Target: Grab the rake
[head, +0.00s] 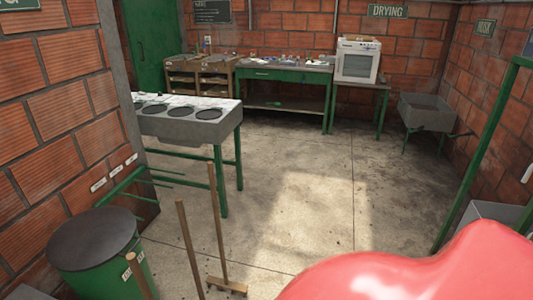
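A wooden tool that looks like the rake (218,232) stands upright near the bottom centre of the head view. It has a long thin handle and a short crossbar head at floor level. A second wooden pole (189,250) stands just left of it, leaning slightly; its lower end is cut off by the frame. A third wooden handle (139,274) shows at the bottom left in front of the green bin. I cannot tell what heads these two poles have. Neither of my grippers is in view.
A green bin (98,265) with a dark lid stands at the left wall. A grey-topped table (186,128) with green legs is beyond the poles. A large glossy red shape (420,270) blocks the lower right; I cannot tell what it is. The middle concrete floor (300,195) is clear.

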